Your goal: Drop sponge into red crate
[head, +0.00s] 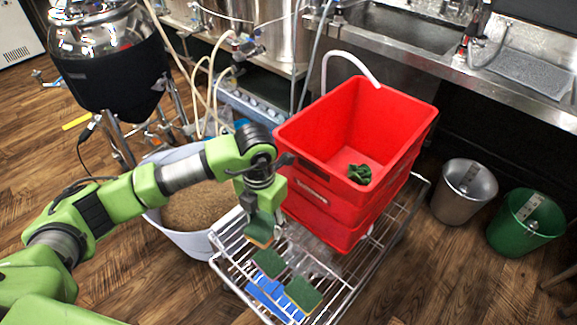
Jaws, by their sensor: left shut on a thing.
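My left gripper (260,210) points down at the front left of the red crate and is shut on a green and tan sponge (260,230). The held sponge hangs outside the crate, below its rim. The red crate (395,122) is open at the top and sits on another red crate on a wire rack. A crumpled dark green thing (360,174) lies on the crate's floor. Two more green sponges lie on the rack in front, one nearer the gripper (268,263) and one to its right (303,293). My right gripper is out of view.
The wire rack (385,250) also bears a blue object (272,297) in front. A pale tub of grain (180,222) stands left of it. A metal bucket (464,192) and a green bucket (524,222) stand right. A hose (345,55) arches behind the crate.

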